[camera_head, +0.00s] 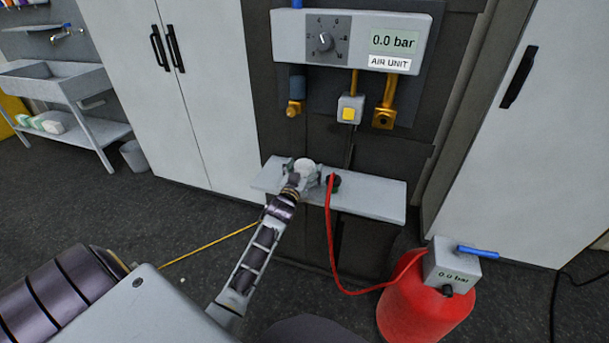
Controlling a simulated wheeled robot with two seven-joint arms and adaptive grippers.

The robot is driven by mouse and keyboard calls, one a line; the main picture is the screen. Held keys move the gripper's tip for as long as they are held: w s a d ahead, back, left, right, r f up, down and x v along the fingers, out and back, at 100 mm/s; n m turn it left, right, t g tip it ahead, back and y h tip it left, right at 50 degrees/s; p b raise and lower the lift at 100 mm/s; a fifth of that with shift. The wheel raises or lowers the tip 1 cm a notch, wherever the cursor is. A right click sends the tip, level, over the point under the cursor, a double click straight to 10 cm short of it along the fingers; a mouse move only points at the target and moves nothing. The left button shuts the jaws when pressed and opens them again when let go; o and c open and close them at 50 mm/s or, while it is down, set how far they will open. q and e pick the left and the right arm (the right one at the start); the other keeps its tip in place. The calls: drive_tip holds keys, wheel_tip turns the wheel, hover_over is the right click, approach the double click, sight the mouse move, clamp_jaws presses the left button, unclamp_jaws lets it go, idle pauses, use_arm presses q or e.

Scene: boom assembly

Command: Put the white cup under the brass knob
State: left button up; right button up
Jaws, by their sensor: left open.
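The white cup (306,167) stands on the narrow grey shelf below the air unit, near the shelf's left end. My left gripper (303,172) reaches in from the lower left and is open at the cup, with its fingers about the cup's sides. Whether the fingers touch the cup is too small to tell. A brass knob (293,109) hangs under a dark blue cylinder, above and slightly left of the cup. A larger brass fitting (384,117) hangs farther right under the unit. My right gripper is out of view.
The grey shelf (380,196) is clear on its right. The hose runs to a red tank (425,308). The air unit (350,40) reads 0.0 bar; a yellow button (349,113) hangs below it.

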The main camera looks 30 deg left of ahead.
use_arm(q)
drive_tip(key=shift+c, duration=1)
drive_tip(key=c, duration=0.9)
drive_tip(key=shift+c, duration=0.2)
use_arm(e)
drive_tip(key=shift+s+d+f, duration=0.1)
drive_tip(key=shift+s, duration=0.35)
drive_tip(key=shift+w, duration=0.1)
use_arm(q)
drive_tip(key=shift+r, duration=0.85)
wheel_tip(320, 180, up, 8)
drive_tip(key=p, duration=0.1)
drive_tip(key=shift+r+p, duration=0.2)
drive_tip(key=shift+p, duration=0.15)
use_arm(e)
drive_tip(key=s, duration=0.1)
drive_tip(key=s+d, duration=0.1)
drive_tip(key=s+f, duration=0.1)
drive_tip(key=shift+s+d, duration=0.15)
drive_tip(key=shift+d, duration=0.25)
